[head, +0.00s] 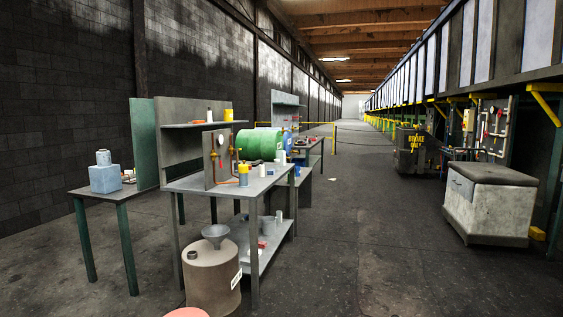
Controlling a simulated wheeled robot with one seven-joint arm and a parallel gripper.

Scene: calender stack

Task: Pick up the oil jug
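No thing is clearly marked as the oil jug, and I cannot tell which container it is. A light blue container (105,178) with a narrower top stands upright on the small left table. A large brown drum (212,285) with a grey funnel (215,234) on top and a white label stands on the floor at the front of the workbench. A small blue and yellow container (243,175) stands on the workbench top. My gripper is not in view.
The grey workbench (205,186) has a lower shelf with small items and a green drum (260,144) behind it. The left table (78,193) has green legs. A grey cabinet (488,208) stands right. The middle floor (370,230) is clear.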

